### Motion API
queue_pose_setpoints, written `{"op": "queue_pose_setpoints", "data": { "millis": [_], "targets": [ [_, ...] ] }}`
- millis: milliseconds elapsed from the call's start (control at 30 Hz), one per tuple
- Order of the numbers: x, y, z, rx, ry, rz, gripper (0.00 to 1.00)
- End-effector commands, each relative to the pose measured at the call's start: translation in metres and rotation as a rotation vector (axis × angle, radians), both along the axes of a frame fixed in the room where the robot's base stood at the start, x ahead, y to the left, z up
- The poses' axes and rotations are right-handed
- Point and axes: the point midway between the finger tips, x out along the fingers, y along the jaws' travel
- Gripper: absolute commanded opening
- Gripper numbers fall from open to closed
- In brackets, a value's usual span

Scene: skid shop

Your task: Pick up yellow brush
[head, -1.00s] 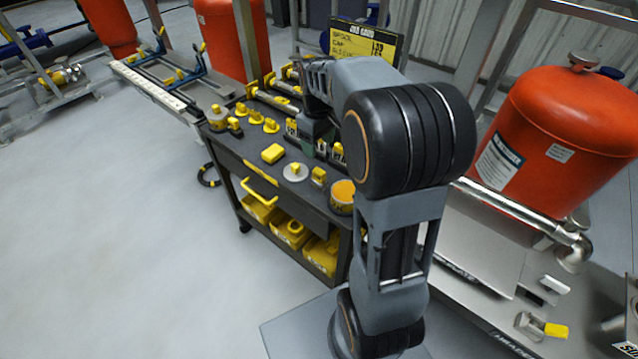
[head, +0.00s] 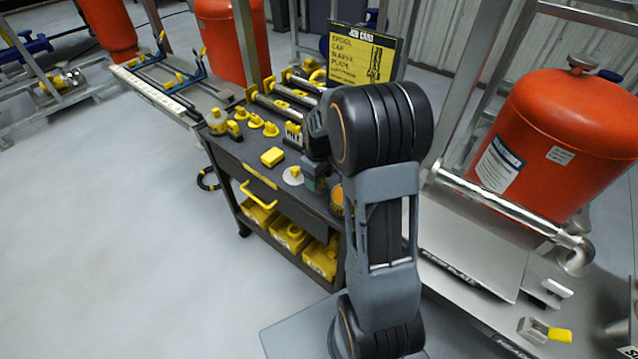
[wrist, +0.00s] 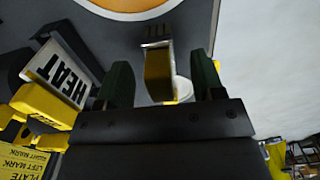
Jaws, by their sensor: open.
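In the wrist view, what looks like the yellow brush (wrist: 158,76) shows a metal upper part and a yellow body with dark streaks. It appears between the two green fingers of my gripper (wrist: 162,84), with gaps on both sides. The fingers are apart and nothing is seen clamped. In the head view my gripper (head: 315,180) is low over the right part of the dark cart top (head: 240,150), and my arm and gripper hide the brush there.
An orange-topped round tin (head: 337,196) stands close to my gripper. A white HEAT sign (wrist: 62,72) is left of the fingers. A yellow block (head: 272,157) and a pale disc (head: 292,176) lie on the cart. A job card (head: 362,55) stands behind. The floor at left is clear.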

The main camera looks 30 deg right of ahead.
Motion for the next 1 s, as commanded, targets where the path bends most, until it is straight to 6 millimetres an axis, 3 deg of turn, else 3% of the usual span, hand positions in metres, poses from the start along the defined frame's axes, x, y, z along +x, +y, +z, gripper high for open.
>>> {"op": "queue_pose_setpoints", "data": {
  "millis": [133, 400, 1000],
  "targets": [
    [-0.0004, 0.0001, -0.0122, 0.000, 0.001, 0.000, 0.62],
    [-0.0003, 0.0001, -0.0143, 0.000, 0.000, 0.000, 0.62],
    [0.0000, 0.0001, -0.0138, 0.000, 0.000, 0.000, 0.07]
  ]
}}
